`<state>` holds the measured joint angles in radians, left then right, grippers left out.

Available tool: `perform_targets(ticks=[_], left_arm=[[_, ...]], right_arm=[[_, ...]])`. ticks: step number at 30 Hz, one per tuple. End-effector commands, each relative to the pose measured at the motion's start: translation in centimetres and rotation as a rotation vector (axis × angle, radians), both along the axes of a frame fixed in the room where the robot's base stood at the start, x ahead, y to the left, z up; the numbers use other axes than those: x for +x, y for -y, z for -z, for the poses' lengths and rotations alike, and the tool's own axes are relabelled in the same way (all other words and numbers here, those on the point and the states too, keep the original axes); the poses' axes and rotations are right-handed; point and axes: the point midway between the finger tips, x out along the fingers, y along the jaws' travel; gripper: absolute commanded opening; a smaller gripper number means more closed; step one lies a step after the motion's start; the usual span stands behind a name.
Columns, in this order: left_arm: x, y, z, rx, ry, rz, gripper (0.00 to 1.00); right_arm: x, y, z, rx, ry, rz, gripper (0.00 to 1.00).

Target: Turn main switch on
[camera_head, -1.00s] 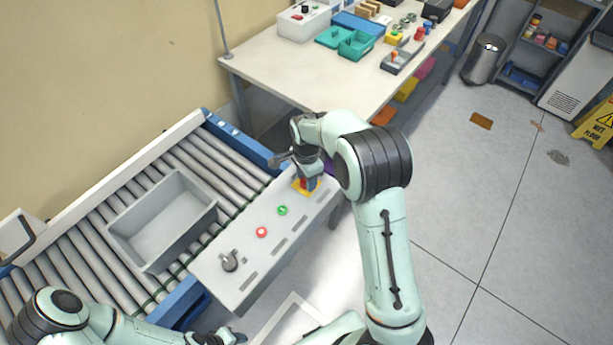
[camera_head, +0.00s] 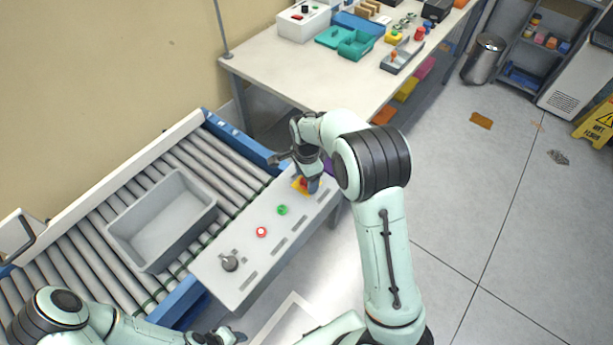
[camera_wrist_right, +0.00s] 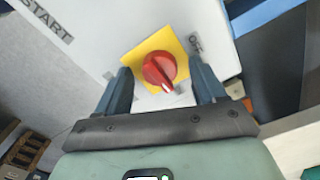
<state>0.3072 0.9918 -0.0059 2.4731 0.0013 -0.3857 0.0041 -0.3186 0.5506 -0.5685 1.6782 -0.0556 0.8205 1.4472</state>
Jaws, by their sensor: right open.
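The main switch (camera_wrist_right: 159,69) is a red rotary knob with a white pointer mark on a yellow square plate (camera_wrist_right: 178,42). In the head view, the switch (camera_head: 302,184) sits at the far right end of the grey control panel (camera_head: 243,257). In the right wrist view, the pointer mark faces the lower side, and a label, seemingly OFF, stands to the upper right. My right gripper (camera_wrist_right: 161,72) is open, with one finger on each side of the knob. Contact cannot be told. My left gripper (camera_head: 226,338) is low at the bottom edge, partly cut off.
A green button (camera_head: 282,210), a red button (camera_head: 261,232) and a grey knob (camera_head: 229,263) share the panel. A grey tote (camera_head: 150,261) sits on the roller conveyor behind it. A workbench (camera_head: 262,62) with trays and parts stands beyond.

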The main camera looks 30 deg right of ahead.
Motion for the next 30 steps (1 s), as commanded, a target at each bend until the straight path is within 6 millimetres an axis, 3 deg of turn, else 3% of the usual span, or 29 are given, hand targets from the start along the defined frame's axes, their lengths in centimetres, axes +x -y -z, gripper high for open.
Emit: perform_targets(ticks=[5, 15, 21, 30], left_arm=[[0.1, 0.0, -0.1, 0.0, 0.001, 0.0, 0.43], [0.9, 0.0, -0.9, 0.0, 0.01, 0.0, 0.43], [1.4, 0.0, -1.3, 0.0, 0.016, 0.0, 0.43], [1.5, 0.0, -1.4, 0.0, 0.017, 0.0, 0.43]], right_arm=[[0.1, 0.0, -1.2, 0.0, 0.003, -0.002, 0.69], [0.1, 0.0, -8.5, 0.002, 0.007, 0.0, 0.69], [0.1, 0.0, -12.0, 0.0, 0.005, 0.0, 0.69], [0.0, 0.0, -13.4, 0.0, 0.0, 0.0, 0.69]])
